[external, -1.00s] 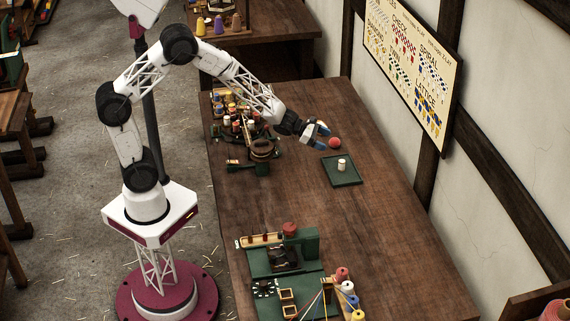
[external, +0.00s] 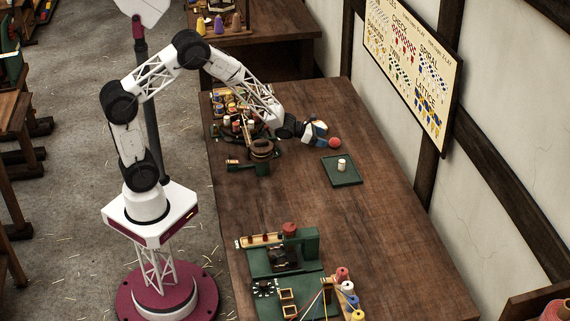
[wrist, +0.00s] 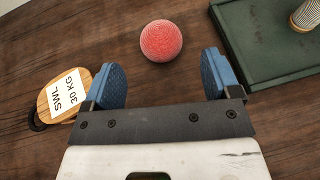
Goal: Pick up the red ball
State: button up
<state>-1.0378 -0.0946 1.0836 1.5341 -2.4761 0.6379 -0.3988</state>
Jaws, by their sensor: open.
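The red ball (external: 334,142) rests on the wooden table, left of and behind the green tray. In the wrist view the ball (wrist: 161,40) lies just beyond the open fingertips, roughly centred between them. My gripper (external: 321,135) is low over the table beside the ball. Its two blue fingers (wrist: 160,77) are spread apart with nothing between them.
A green tray (external: 333,180) holding a pale spool (external: 342,165) stands close to the ball. A wooden tag marked "SWL 30 KG" (wrist: 65,97) lies by the left finger. A rack of coloured spools (external: 240,118) stands left. The table's middle (external: 350,220) is clear.

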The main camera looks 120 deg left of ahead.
aim_at(335, 142)
jog(key=shift+x, duration=0.85)
jog(key=shift+x, duration=2.6)
jog(key=shift+c, duration=0.3)
jog(key=c, duration=0.9)
